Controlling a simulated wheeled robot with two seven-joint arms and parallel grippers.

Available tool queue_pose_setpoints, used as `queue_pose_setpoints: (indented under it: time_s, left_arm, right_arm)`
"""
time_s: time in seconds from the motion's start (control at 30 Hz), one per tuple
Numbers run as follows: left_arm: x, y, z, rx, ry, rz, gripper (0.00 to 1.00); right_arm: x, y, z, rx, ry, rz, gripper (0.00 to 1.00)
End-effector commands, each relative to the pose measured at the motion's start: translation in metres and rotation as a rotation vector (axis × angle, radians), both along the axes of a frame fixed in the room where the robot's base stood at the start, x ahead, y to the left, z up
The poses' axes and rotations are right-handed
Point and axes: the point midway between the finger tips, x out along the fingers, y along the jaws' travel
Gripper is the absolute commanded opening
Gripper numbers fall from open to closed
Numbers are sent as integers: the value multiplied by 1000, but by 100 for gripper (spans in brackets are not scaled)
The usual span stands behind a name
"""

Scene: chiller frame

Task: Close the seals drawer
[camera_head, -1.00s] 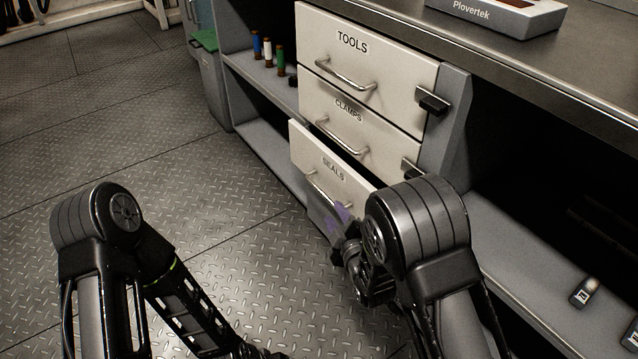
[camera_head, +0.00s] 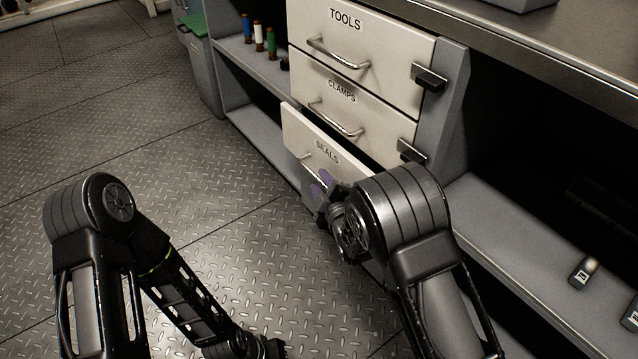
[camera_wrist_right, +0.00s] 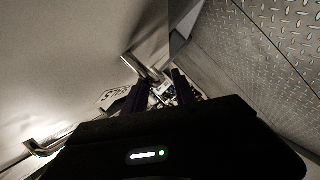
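The seals drawer (camera_head: 300,130) is the lowest of three pale drawers in the head view. It stands partly out, with a dark gap above its front. Its bar handle (camera_head: 312,161) is partly hidden by my right arm. My right gripper (camera_head: 321,183), with purple patches at its fingers, is at the lower part of the drawer front; I cannot tell if it touches. In the right wrist view the two dark fingers (camera_wrist_right: 156,92) are apart, close to a metal handle (camera_wrist_right: 140,66) and the upside-down label. My left gripper (camera_head: 268,348) is low, over the floor, its fingers unclear.
The tools drawer (camera_head: 385,55) and clamps drawer (camera_head: 375,118) above look shut. Dark latch blocks (camera_head: 429,77) sit beside them. Spools (camera_head: 258,36) stand on the left shelf. The right shelf (camera_head: 500,215) holds small items. The patterned floor (camera_head: 190,150) at left is clear.

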Motion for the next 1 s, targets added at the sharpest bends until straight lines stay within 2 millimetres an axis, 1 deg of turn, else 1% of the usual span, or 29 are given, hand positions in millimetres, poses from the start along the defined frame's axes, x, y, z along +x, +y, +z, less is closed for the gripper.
queue_pose_setpoints:
  time_s: [0.03, 0.17, 0.47, 0.83, 0.87, 1.0]
  left_arm:
    - [1, 0, -4, 0, -1, 0, 0]
    - [1, 0, -6, -1, -1, 1, 0]
    - [1, 0, -5, -1, -1, 1, 0]
    - [1, 0, -5, -1, -1, 1, 0]
    - [1, 0, -5, -1, -1, 1, 0]
    - [1, 0, -5, -1, -1, 1, 0]
  right_arm:
    - [6, 2, -3, 0, -2, 0, 33]
    - [15, 5, -4, 0, 0, 0, 33]
    - [17, 5, -3, 0, 0, 0, 32]
    - [17, 5, -3, 0, 0, 0, 1]
    - [17, 5, -3, 0, 0, 0, 0]
    - [17, 5, -3, 0, 0, 0, 0]
